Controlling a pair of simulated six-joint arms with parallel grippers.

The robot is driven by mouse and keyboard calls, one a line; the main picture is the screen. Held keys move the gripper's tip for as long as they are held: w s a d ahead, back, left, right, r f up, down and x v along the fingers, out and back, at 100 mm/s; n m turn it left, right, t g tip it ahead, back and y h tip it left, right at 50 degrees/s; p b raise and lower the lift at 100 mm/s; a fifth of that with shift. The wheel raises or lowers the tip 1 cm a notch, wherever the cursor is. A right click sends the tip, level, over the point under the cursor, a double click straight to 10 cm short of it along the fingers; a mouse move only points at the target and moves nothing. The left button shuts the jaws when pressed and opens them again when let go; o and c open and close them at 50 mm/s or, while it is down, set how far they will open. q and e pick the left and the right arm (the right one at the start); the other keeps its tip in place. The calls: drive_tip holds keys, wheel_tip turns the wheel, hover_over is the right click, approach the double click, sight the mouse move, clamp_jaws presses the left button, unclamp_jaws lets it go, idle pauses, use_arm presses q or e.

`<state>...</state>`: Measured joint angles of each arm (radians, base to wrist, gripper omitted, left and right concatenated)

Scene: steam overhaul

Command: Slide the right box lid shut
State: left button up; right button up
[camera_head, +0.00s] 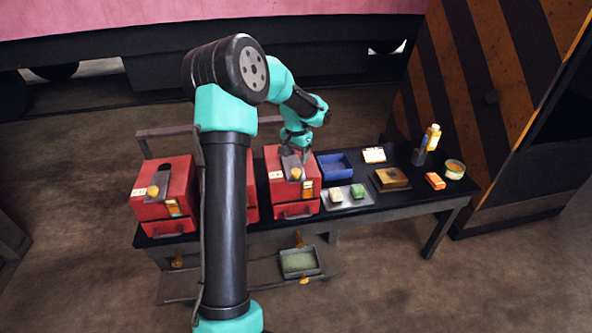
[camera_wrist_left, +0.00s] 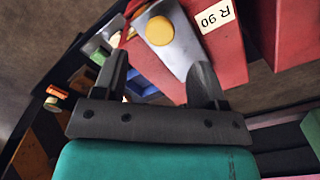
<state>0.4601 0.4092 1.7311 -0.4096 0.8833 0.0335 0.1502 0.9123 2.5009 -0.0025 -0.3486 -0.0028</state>
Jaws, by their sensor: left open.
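The right red box (camera_head: 283,191) stands on the dark bench in the head view. Its grey sliding lid (camera_head: 289,160) with a round yellow knob (camera_head: 295,173) lies on the top. My left gripper (camera_head: 304,153) is above the far part of this box, its tips small and partly hidden by the wrist. In the left wrist view, the open left gripper (camera_wrist_left: 160,65) has the grey lid (camera_wrist_left: 180,45) between and beyond its fingers, with the yellow knob (camera_wrist_left: 159,30) past the tips. I cannot tell whether a finger touches the lid. My right gripper is not in view.
My left arm hides most of the middle red box (camera_head: 252,199). Another red box (camera_head: 163,195) stands at the left.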

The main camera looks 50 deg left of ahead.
sight(296, 171)
use_arm(q)
wheel_tip(296, 171, down, 7)
drive_tip(key=shift+r, duration=0.2)
drive_tip(key=shift+c, duration=0.4)
